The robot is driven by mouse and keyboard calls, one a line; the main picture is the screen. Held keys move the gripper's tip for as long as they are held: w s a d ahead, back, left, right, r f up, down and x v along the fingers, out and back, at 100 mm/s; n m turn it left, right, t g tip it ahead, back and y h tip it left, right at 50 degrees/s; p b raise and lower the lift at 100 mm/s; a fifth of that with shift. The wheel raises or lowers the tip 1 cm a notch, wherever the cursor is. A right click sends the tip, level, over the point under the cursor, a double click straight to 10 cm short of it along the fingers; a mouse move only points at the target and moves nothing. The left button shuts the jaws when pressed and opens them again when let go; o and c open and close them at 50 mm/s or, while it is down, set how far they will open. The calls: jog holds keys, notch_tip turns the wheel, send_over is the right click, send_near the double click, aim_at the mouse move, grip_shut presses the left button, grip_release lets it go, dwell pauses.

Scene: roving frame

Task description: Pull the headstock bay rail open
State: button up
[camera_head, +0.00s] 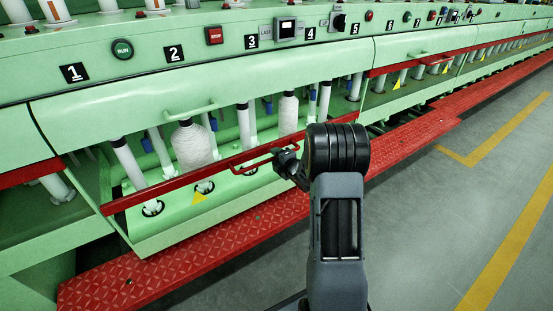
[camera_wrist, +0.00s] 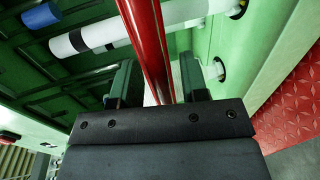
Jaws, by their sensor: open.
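The red bay rail (camera_head: 160,190) runs across the front of the headstock bay, with a red loop handle (camera_head: 262,162) near its right part. The rail stands out forward of the red rail on the bay to its left. My gripper (camera_head: 284,161) is at the right end of the handle, partly hidden by my wrist. In the wrist view a red bar (camera_wrist: 148,45) passes between the two fingers of my gripper (camera_wrist: 160,84). The fingers are apart, with a gap visible on both sides of the bar.
White bobbins (camera_head: 193,145) and pale tubes stand behind the rail. A green panel (camera_head: 180,90) with a small handle hangs above. A red tread-plate step (camera_head: 190,255) runs along the machine's foot. The grey floor (camera_head: 460,215) at right is clear, with yellow lines.

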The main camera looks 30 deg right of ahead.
grip_shut()
dwell(0.4)
